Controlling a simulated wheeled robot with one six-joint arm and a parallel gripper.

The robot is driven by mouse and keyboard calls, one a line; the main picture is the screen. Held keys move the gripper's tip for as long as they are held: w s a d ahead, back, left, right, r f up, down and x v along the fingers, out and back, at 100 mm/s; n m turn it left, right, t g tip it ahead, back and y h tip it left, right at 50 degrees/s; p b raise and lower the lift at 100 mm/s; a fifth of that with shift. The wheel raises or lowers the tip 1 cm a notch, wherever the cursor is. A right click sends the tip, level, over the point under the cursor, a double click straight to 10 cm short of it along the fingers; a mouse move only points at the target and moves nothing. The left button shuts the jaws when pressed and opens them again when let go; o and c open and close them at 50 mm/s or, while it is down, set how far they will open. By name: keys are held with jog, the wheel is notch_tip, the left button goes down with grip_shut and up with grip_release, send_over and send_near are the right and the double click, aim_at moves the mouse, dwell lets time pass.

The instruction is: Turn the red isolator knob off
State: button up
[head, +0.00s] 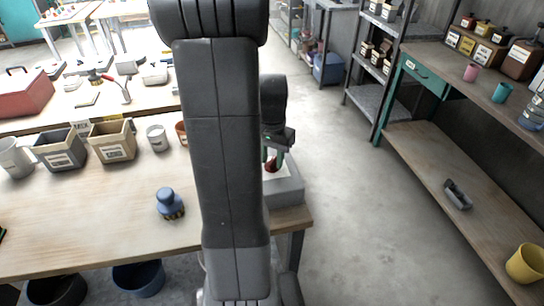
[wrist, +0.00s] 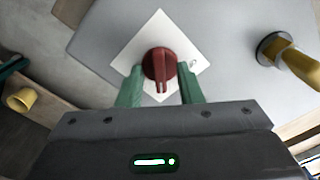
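The red isolator knob (wrist: 157,64) sits on a white diamond-shaped label (wrist: 192,50) on a grey panel in the wrist view. Its raised grip points down the picture, toward my gripper. My gripper (wrist: 160,80) has its two green fingers spread, one on each side of the knob. A gap shows on both sides, so the fingers do not appear to grip it. In the head view the knob (head: 271,164) is a small red patch on the grey box (head: 288,185) at the bench's right end, partly hidden by my arm and gripper.
A yellow-handled part (wrist: 290,60) stands on the panel to the right of the knob. In the head view, a blue knobbed brush (head: 170,204) and bins (head: 113,141) are on the wooden bench (head: 90,215). Open floor (head: 345,200) lies right of the bench.

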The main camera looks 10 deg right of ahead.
grip_shut()
jog(key=shift+n, duration=0.3)
jog(key=n, duration=0.7)
jog(key=shift+b, duration=0.3)
jog(key=n, duration=0.4)
jog(key=shift+n, duration=0.3)
jog(key=shift+w+n, duration=0.1)
jog(key=shift+n, duration=1.7)
